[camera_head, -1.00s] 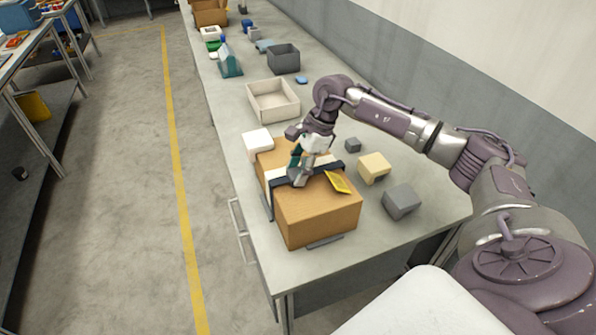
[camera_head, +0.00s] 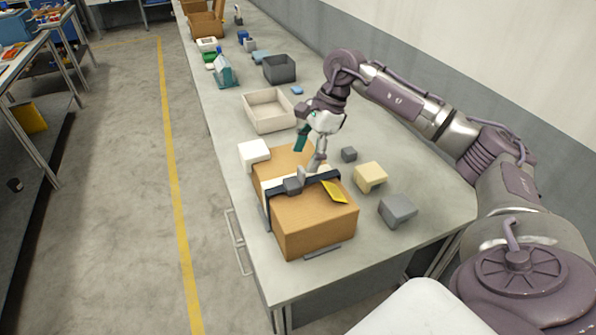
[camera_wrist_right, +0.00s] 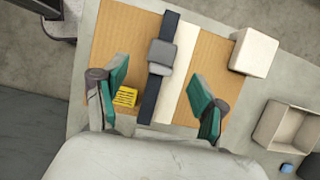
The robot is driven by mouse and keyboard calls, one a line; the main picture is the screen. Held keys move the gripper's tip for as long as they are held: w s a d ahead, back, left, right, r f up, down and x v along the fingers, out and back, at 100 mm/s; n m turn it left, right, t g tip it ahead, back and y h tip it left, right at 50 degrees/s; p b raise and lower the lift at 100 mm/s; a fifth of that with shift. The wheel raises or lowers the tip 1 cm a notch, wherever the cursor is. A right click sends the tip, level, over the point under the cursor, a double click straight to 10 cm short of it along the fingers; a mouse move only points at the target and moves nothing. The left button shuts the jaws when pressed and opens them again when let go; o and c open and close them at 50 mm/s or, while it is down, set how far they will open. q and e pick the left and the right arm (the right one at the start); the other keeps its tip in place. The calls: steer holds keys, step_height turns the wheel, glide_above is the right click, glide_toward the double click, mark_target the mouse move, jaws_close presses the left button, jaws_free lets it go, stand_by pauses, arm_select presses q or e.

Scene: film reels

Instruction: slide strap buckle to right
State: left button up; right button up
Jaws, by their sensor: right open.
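A cardboard box (camera_head: 312,220) sits on the grey workbench. A dark strap (camera_head: 320,181) runs across its top, with a grey buckle (camera_head: 293,186) on it, left of the strap's middle in the head view. In the right wrist view the buckle (camera_wrist_right: 161,52) lies on the strap (camera_wrist_right: 152,95), ahead of the fingers. My right gripper (camera_head: 309,155) is above the box, open and empty. Its green-padded fingers (camera_wrist_right: 160,95) stand wide apart on either side of the strap, clear of the buckle. A yellow label (camera_head: 334,191) lies beside the strap. My left gripper is not in view.
A white block (camera_head: 254,153) stands beside the box's far left corner. A beige block (camera_head: 370,176) and grey blocks (camera_head: 397,210) stand to the right. An open tray (camera_head: 270,127) lies beyond. Bare bench surface shows at the right.

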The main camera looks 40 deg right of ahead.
steer(key=v, duration=0.4)
steer(key=shift+s, duration=0.1)
stand_by(0.5)
